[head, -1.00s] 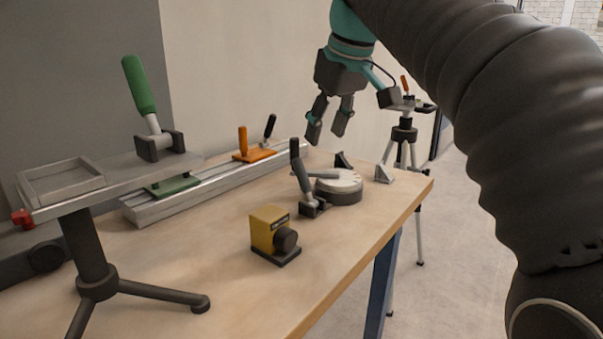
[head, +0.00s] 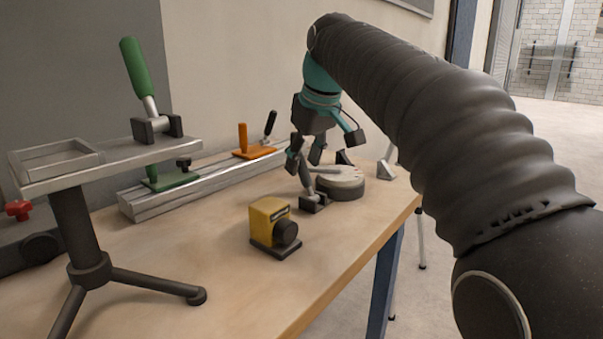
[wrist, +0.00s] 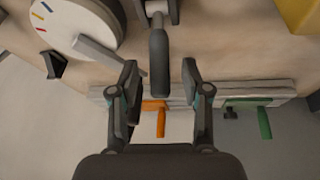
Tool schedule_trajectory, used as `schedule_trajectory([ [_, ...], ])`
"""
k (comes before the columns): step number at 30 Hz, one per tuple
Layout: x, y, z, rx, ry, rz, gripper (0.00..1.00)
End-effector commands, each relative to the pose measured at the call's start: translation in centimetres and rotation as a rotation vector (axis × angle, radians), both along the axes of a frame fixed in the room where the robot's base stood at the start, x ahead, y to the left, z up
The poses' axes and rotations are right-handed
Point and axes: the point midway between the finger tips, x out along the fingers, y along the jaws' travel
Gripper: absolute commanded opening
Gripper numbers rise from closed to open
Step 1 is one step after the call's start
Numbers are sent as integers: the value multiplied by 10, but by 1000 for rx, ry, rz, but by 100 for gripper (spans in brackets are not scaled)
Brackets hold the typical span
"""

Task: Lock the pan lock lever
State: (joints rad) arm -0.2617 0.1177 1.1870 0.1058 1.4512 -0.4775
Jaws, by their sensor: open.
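A dark-handled lever on a small black clamp base stands beside a round white dial (head: 340,183); I take it as the pan lock lever (head: 307,178). It leans up and to the left, and its upper handle is partly hidden by my gripper (head: 306,158). In the wrist view the lever's dark handle (wrist: 158,62) points down between the open fingertips of my gripper (wrist: 160,82), with gaps visible on both sides. Whether the fingers are level with the handle or above it, I cannot tell. The dial (wrist: 72,22) is at upper left there.
A yellow box with a black knob (head: 270,226) stands nearer on the wooden table (head: 225,260). Behind is a metal rail (head: 205,181) with orange (head: 243,137) and green (head: 170,180) carriages. A stand with a green-handled lever (head: 136,68) is at left.

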Motion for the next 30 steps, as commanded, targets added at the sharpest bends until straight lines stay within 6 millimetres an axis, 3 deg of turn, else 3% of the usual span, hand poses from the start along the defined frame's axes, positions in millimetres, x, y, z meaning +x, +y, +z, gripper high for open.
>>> schedule_trajectory([
  [6, 7, 4, -20, 0, 0, 0, 48],
  [17, 8, 5, -22, 0, -1, -1, 48],
  [21, 8, 5, -22, 0, -1, -1, 12],
  [23, 8, 5, -22, 0, -1, -1, 0],
  [30, 8, 5, -22, 2, -1, -1, 0],
])
